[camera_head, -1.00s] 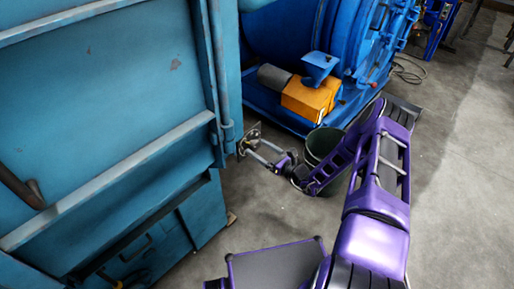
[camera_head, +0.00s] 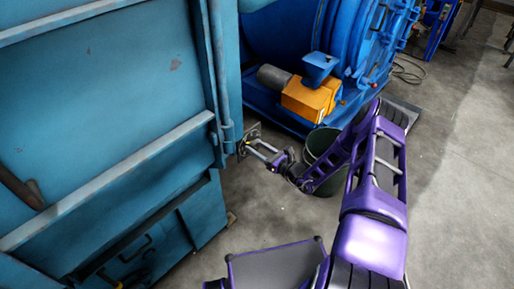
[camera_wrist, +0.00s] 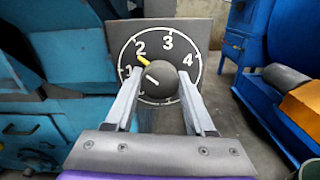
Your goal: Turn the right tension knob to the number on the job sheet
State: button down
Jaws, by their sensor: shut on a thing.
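The tension knob (camera_wrist: 162,80) is a dark round knob on a black dial (camera_wrist: 180,45) with white numbers 1 to 4 in view. A yellow pointer (camera_wrist: 143,59) shows at the knob's upper left, between 1 and 2 and closer to 2. A short white mark is on the knob's face. My gripper (camera_wrist: 160,86) has one finger on each side of the knob and is shut on it. In the head view my gripper (camera_head: 256,147) reaches the dial plate at the blue cabinet's edge. The dial's lower part is partly hidden by the fingers. No job sheet is visible.
A large teal cabinet (camera_head: 110,110) fills the left. A blue drum machine (camera_head: 290,35) with an orange motor housing (camera_head: 308,98) stands behind. A dark green bin (camera_head: 322,145) is close beside my arm.

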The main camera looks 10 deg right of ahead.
jog(key=shift+m, duration=0.3)
jog(key=m+b, duration=0.1)
jog(key=m, duration=0.1)
jog(key=shift+f+m, duration=0.1)
jog(key=shift+m, duration=0.2)
jog(key=m, duration=0.3)
jog(key=shift+b, duration=0.3)
jog(key=m, duration=0.6)
jog(key=shift+c, duration=1.3)
grip_release()
jog(key=shift+s, duration=0.1)
